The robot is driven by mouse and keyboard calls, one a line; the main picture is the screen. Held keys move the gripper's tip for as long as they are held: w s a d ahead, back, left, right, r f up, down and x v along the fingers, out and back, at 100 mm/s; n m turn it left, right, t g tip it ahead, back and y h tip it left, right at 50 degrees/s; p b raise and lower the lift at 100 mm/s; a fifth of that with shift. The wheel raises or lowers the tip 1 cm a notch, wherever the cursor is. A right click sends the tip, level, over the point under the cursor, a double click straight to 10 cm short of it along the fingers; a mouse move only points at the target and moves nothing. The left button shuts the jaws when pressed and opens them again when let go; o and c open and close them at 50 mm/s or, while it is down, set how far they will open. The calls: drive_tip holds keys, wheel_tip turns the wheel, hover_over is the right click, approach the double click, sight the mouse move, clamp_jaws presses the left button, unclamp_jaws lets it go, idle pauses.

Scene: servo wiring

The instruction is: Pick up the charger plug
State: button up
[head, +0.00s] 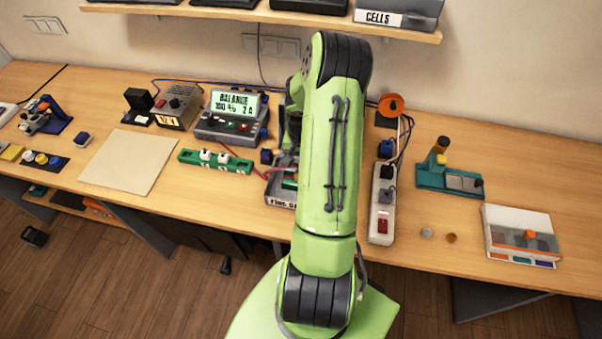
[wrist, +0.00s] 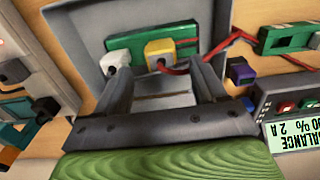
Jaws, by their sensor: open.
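My gripper (wrist: 161,76) is open in the wrist view, its two fingers apart over a grey tray (wrist: 82,38). A yellow plug (wrist: 160,52) with a red lead lies in the tray, beyond and between the fingertips, at the edge of a green pack (wrist: 128,47). A white plug (wrist: 117,54) sits near the left fingertip; I cannot tell if they touch. Which of these is the charger plug is not clear. In the head view my arm hides the gripper and most of the tray (head: 279,201). The charger (head: 232,115) reads BALANCE.
A white power strip (head: 382,215) stands right of the tray. A green board (head: 215,162) and a small dark blue block (head: 266,156) are on its left. A teal stand (head: 432,178) and a parts box (head: 521,236) are farther right. A shelf (head: 270,16) overhangs the back.

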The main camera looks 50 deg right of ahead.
wheel_tip(320, 180, down, 4)
drive_tip(key=shift+w+f, duration=0.1)
drive_tip(key=shift+f, duration=0.15)
drive_tip(key=c, duration=1)
wheel_tip(320, 180, up, 10)
drive_tip(key=shift+r, duration=0.1)
drive_tip(key=shift+c, duration=0.2)
